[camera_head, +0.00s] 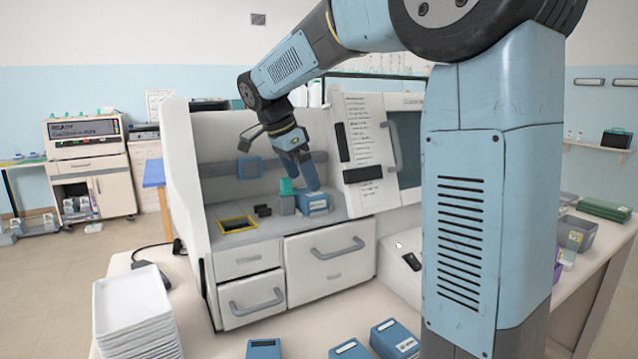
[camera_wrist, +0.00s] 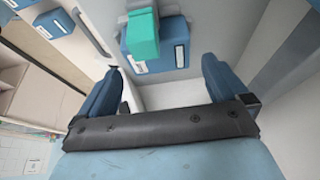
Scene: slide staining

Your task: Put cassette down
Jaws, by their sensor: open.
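A blue cassette (camera_head: 315,204) with a white label rests on the grey shelf inside the white staining machine (camera_head: 335,262). It also shows in the wrist view (camera_wrist: 172,45), upper middle, partly covered by a green-topped block (camera_wrist: 143,35). That block (camera_head: 287,188) stands just left of the cassette in the head view. My gripper (camera_head: 304,178) is just above the cassette, pointing down. In the wrist view its blue fingers (camera_wrist: 162,80) are spread wide and nothing is between them. The cassette lies beyond the fingertips; I cannot tell whether they touch it.
A yellow-framed opening (camera_head: 238,225) and small black parts (camera_head: 262,210) are left of the cassette on the shelf. More blue cassettes (camera_head: 395,338) lie on the front table. White stacked trays (camera_head: 130,305) stand at front left. The machine's walls enclose the shelf.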

